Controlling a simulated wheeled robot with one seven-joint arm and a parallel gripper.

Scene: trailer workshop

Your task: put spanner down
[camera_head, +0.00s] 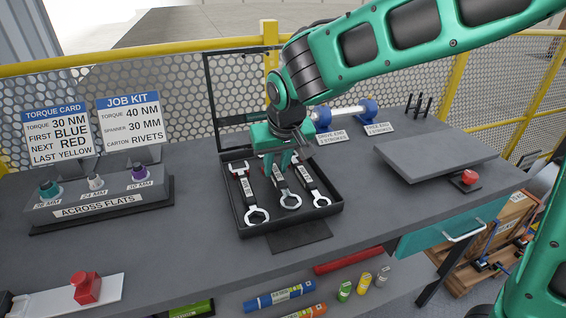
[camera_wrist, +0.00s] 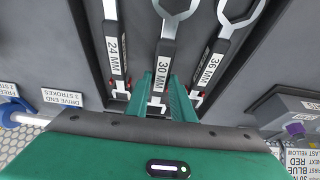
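Three spanners lie side by side in a dark tray (camera_head: 243,228) on the bench: the 24 MM spanner (camera_head: 312,182), the 30 MM spanner (camera_head: 289,200) and the 36 MM spanner (camera_head: 255,212). My gripper (camera_head: 277,165) reaches down into the tray at the handle of the 30 MM spanner. In the wrist view, the green fingers of my gripper (camera_wrist: 163,90) stand on both sides of that handle (camera_wrist: 162,70) and appear to touch it. The 24 MM (camera_wrist: 115,50) and 36 MM (camera_wrist: 212,62) spanners lie outside the fingers.
The tray's mesh lid or frame (camera_head: 228,100) stands up behind it. A socket stand (camera_head: 100,205) is at left, with a torque card (camera_head: 57,131) and job kit card (camera_head: 131,121) behind. A raised grey plate (camera_head: 430,155) and red button (camera_head: 469,177) are at right.

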